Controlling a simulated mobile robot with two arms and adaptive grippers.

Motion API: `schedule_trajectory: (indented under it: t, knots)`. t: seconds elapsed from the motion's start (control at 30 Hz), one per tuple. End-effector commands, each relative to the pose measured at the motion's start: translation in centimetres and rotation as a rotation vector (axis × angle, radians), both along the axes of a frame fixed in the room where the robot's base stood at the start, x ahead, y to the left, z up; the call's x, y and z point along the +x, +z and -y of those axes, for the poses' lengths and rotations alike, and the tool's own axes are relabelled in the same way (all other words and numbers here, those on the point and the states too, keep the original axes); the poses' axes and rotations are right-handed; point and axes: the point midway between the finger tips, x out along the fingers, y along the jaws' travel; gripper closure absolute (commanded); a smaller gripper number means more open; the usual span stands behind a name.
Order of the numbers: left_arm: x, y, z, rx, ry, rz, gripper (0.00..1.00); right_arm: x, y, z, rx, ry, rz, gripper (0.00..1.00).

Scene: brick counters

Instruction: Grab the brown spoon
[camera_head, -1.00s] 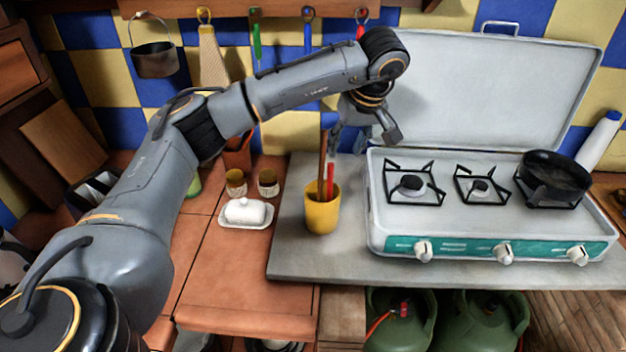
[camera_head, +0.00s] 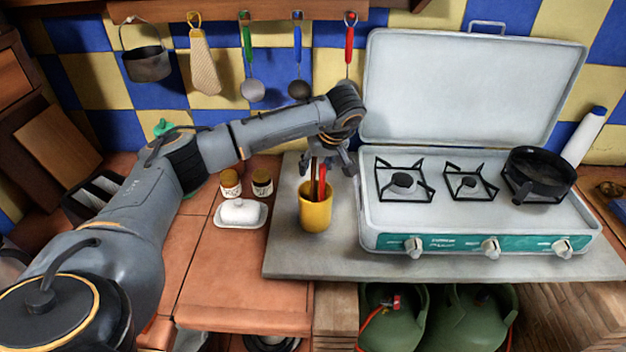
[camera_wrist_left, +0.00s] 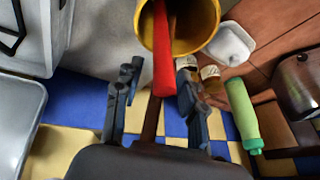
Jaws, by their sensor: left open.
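A yellow cup (camera_head: 316,213) stands on the grey counter slab left of the stove, with a brown handle (camera_head: 313,181) and a red handle (camera_head: 322,178) rising from it. I take the brown handle to be the brown spoon; its lower end is hidden in the cup. My left gripper (camera_head: 327,167) is open just above the cup, at the handle tops. In the left wrist view, the red handle (camera_wrist_left: 164,62) lies in front of the brown handle (camera_wrist_left: 151,122), which runs between the open fingers (camera_wrist_left: 159,80). My right gripper is not in view.
A stove (camera_head: 480,214) with a raised lid and a dark pan (camera_head: 541,177) stands close on the right. A white butter dish (camera_head: 240,213) and two small jars (camera_head: 262,183) are left of the cup. Utensils hang along the tiled wall behind.

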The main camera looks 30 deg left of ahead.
Motion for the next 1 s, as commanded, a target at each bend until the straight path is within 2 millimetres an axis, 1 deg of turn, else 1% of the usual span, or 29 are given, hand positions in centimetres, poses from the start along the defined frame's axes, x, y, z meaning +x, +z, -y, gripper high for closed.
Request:
schedule_trajectory:
  t: [0.03,0.13,0.33,0.37,0.4,0.47,0.5,0.53,0.57,0.87,1.0]
  knots:
    - [0.03,-0.42,-0.19,-0.001,0.001,-0.002,0.60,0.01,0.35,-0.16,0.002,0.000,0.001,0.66]
    - [0.13,-1.08,-0.45,0.000,0.000,0.000,0.60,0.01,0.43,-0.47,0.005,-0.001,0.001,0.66]
    - [0.19,-1.23,-0.47,-0.001,-0.001,0.002,0.60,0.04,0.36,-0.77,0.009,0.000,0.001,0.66]
    - [0.18,-1.22,-0.47,-0.001,-0.001,0.002,0.62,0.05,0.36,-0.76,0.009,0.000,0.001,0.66]
    - [0.18,-1.23,-0.46,-0.001,-0.001,0.002,0.70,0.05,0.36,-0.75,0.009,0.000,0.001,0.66]
    - [0.18,-1.22,-0.46,0.000,-0.002,0.002,0.82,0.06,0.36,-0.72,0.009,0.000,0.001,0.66]
    - [0.18,-1.22,-0.46,0.000,-0.002,0.002,0.90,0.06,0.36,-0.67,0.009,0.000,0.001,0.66]
    - [0.17,-1.21,-0.45,0.000,-0.002,0.002,0.96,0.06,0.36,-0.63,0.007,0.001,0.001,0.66]
    - [0.17,-1.21,-0.45,0.000,-0.002,0.002,1.00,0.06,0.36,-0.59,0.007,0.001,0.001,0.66]
    - [0.18,-1.17,-0.46,-0.001,-0.001,0.002,1.00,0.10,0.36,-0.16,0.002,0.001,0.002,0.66]
    - [0.20,-0.82,-0.45,-0.001,-0.001,0.002,1.00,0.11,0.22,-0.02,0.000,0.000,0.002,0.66]
